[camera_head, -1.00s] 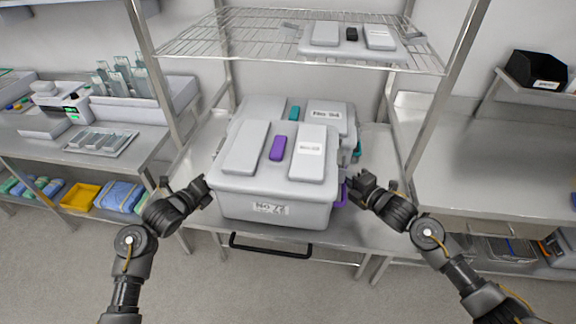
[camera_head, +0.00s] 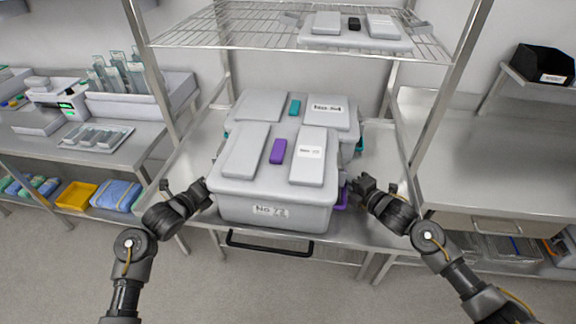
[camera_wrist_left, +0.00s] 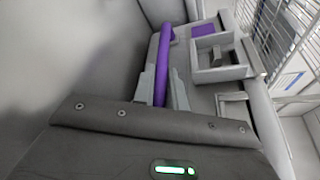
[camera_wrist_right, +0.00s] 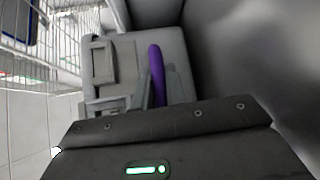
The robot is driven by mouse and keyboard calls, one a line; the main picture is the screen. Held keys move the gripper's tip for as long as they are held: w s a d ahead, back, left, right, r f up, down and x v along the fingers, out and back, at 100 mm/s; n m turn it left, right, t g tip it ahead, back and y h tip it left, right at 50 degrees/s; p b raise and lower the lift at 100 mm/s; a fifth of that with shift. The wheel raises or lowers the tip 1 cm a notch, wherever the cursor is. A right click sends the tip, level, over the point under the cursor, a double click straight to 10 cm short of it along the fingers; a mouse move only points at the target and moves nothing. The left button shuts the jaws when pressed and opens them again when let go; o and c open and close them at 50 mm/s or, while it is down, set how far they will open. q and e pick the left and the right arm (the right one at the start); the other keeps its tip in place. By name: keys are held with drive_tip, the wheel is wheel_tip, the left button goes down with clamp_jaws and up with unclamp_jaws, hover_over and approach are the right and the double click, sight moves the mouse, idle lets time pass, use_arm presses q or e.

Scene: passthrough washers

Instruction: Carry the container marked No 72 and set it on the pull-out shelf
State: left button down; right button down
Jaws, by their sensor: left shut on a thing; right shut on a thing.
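The grey lidded container marked No 72 (camera_head: 235,205) is at the front of the steel rack's work surface, with a purple tab on its lid. My left gripper (camera_head: 207,191) is shut on its left purple handle, seen in the left wrist view (camera_wrist_left: 164,60). My right gripper (camera_head: 356,189) is shut on its right purple handle (camera_wrist_right: 156,70). The container looks level; I cannot tell whether its bottom touches the surface. A black bar handle (camera_head: 268,246) shows below the surface's front edge, perhaps on the pull-out shelf, which looks pushed in.
A similar container with teal parts, apparently marked No 94 (camera_head: 343,124), stands close behind. A wire shelf (camera_head: 240,28) with a grey lidded container (camera_head: 354,41) hangs above. Steel posts (camera_head: 453,85) flank the rack. The right-hand counter (camera_head: 500,165) is mostly clear.

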sight(203, 215)
use_arm(q)
drive_tip(key=shift+a+f+b, duration=0.1)
drive_tip(key=shift+f+b, duration=0.6)
drive_tip(key=shift+b, duration=0.05)
use_arm(e)
drive_tip(key=shift+d+f, duration=0.1)
drive_tip(key=shift+f, duration=0.6)
use_arm(q)
drive_tip(key=c, duration=1.7)
unclamp_jaws()
drive_tip(key=shift+c, duration=0.2)
use_arm(e)
drive_tip(key=c, duration=1.7)
unclamp_jaws()
drive_tip(key=shift+c, duration=0.2)
use_arm(q)
drive_tip(key=o, duration=0.3)
drive_tip(key=shift+s, duration=0.2)
use_arm(e)
drive_tip(key=o, duration=0.3)
drive_tip(key=shift+s, duration=0.15)
use_arm(q)
drive_tip(key=o, duration=0.8)
drive_tip(key=shift+w, duration=0.15)
use_arm(e)
drive_tip(key=shift+a, duration=0.2)
use_arm(q)
drive_tip(key=shift+r, duration=0.1)
